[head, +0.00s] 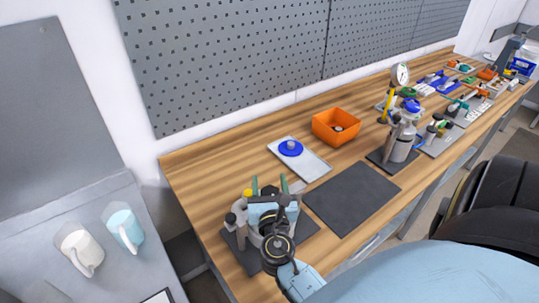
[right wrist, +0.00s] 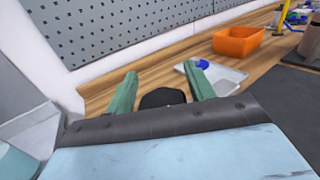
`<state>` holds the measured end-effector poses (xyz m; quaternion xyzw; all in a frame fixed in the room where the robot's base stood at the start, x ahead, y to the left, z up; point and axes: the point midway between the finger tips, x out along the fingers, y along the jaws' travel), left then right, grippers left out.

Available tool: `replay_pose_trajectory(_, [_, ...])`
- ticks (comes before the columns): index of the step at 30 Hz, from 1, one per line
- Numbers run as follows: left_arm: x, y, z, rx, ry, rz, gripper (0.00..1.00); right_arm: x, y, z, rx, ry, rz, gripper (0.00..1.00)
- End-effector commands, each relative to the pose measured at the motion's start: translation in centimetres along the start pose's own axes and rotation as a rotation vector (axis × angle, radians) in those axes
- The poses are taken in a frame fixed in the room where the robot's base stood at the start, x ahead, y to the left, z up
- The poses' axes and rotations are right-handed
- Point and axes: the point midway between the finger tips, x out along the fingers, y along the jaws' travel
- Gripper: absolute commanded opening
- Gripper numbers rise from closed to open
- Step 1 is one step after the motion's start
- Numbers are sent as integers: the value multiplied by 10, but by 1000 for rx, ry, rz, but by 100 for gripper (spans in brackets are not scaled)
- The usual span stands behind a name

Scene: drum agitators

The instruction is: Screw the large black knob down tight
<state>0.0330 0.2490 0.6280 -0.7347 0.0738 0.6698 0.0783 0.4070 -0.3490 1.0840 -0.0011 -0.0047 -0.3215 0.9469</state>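My right gripper (head: 269,182) is over the device at the near left end of the bench, its two green fingers apart. In the right wrist view, a black rounded piece, apparently the large black knob (right wrist: 162,98), lies between and beyond the open fingers (right wrist: 163,75). I see no clear grip on it. In the head view my wrist and arm cover most of the device, so the knob's seating is hidden. My left gripper is not in view.
A grey plate (head: 314,167) holding a blue knob (head: 290,148) lies behind the device. An orange bin (head: 350,120) stands farther right. A bare dark mat (head: 352,198) lies to the right, with a metal bottle-like device (head: 402,140) beyond. Two mugs (head: 80,249) stand at left.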

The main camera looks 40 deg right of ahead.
Motion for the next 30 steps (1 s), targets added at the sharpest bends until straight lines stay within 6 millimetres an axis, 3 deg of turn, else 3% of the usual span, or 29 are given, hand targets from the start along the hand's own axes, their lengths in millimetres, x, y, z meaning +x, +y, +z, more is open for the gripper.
replay_pose_trajectory(3, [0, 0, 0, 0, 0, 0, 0, -1, 0, -2, -1, 4, 1, 67])
replay_pose_trajectory(14, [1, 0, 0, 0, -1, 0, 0, -8, 0, -5, -1, 10, 3, 67])
replay_pose_trajectory(30, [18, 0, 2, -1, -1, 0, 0, -115, -1, -4, -1, 9, 2, 67])
